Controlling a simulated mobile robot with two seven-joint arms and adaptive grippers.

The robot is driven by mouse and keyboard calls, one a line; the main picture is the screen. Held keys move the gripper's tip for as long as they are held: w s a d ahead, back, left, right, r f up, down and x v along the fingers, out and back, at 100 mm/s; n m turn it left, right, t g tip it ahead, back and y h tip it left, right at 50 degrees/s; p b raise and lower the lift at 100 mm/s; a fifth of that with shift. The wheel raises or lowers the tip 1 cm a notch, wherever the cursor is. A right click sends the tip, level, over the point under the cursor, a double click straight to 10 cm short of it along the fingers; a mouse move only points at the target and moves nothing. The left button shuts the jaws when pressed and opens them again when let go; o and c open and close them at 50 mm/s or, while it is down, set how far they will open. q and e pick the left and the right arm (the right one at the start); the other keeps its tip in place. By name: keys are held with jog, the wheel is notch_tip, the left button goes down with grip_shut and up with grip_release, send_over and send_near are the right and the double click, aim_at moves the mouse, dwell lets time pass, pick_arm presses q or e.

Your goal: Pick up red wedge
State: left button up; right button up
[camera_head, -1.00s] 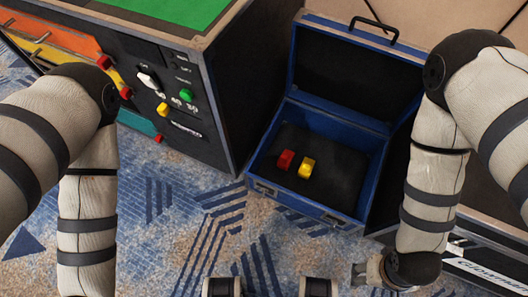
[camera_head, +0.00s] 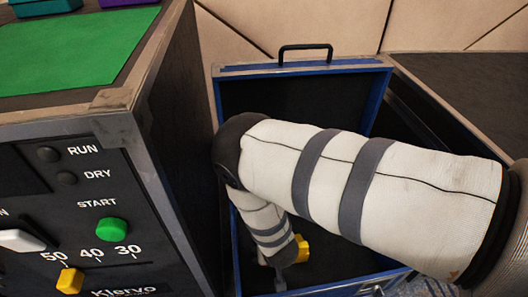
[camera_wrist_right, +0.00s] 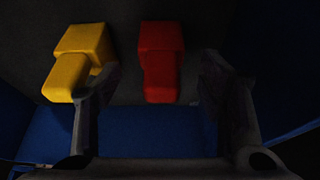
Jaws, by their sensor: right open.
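The red wedge (camera_wrist_right: 160,60) lies on the dark floor of the open blue case (camera_head: 232,262). In the right wrist view it appears between my right gripper's open fingers (camera_wrist_right: 160,76), with a gap on each side. In the head view my right arm hides it. The yellow wedge (camera_wrist_right: 76,62) lies to its left in the wrist view, and my left-hand finger there partly overlaps it. The yellow wedge also shows beside my right forearm in the head view (camera_head: 302,249). My right gripper (camera_head: 280,283) is barely visible, down inside the case. My left gripper is out of view.
A black control cabinet (camera_head: 150,150) with a green top (camera_head: 75,45) stands left of the case. The case's raised lid (camera_head: 300,95) and blue walls (camera_wrist_right: 150,128) surround my right gripper. A dark flat-topped box (camera_head: 460,95) stands to the right.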

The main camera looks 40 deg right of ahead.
jog(key=b+x, duration=0.1)
jog(key=x, duration=0.1)
jog(key=b+x, duration=0.1)
jog(key=x, duration=0.1)
jog(key=b+x, duration=0.1)
jog(key=shift+w+d+f, duration=0.2)
jog(key=shift+w+f, duration=0.05)
jog(key=shift+w, duration=0.2)
jog(key=shift+r, duration=0.2)
jog(key=shift+c, duration=0.5)
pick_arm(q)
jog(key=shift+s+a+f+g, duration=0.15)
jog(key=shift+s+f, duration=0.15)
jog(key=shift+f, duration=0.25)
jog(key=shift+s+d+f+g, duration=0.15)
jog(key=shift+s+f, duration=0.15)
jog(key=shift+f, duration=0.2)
pick_arm(e)
jog(key=c, duration=1.3)
